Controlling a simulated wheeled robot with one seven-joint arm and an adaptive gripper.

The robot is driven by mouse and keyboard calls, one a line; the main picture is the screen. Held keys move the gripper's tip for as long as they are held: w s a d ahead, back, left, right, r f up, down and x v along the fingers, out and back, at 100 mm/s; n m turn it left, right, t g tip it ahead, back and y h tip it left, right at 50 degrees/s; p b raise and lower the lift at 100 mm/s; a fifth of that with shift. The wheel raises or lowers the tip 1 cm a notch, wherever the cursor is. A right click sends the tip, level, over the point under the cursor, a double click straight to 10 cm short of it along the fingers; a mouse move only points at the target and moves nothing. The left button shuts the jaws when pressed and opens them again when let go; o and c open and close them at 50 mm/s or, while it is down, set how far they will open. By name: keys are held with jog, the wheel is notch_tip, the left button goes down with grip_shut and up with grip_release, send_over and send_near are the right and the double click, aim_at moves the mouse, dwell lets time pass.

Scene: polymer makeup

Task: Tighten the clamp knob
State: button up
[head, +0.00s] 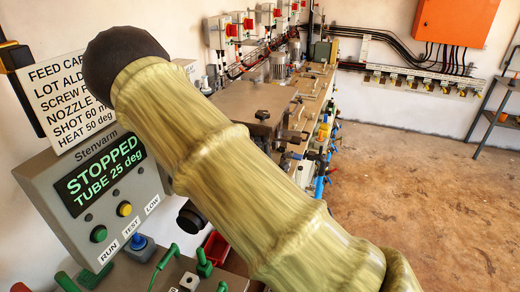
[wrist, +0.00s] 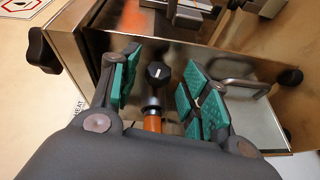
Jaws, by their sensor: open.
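In the wrist view, my gripper (wrist: 163,92) is open, its two green-padded fingers spread apart. A round black knob (wrist: 158,73) with a white mark lies between them in the picture. It sits on a metal stem above an orange part. No pad visibly touches it, and I cannot tell its depth from the fingers. A dark lobed knob (wrist: 42,50) sticks out from the metal housing's left side, clear of the fingers. I cannot tell which of these is the clamp knob. In the head view my sleeved arm crosses the middle, and my gripper cannot be made out.
A metal housing (wrist: 88,24) and a bar handle (wrist: 245,84) are close around the fingers. In the head view, a grey control panel (head: 62,226) reads STOPPED, TUBE 25 deg. A crowded bench (head: 247,97) runs along the wall. The brown floor (head: 430,190) at right is clear.

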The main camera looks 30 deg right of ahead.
jog(key=v, duration=0.6)
jog(key=shift+s, duration=0.2)
jog(key=shift+a, duration=0.15)
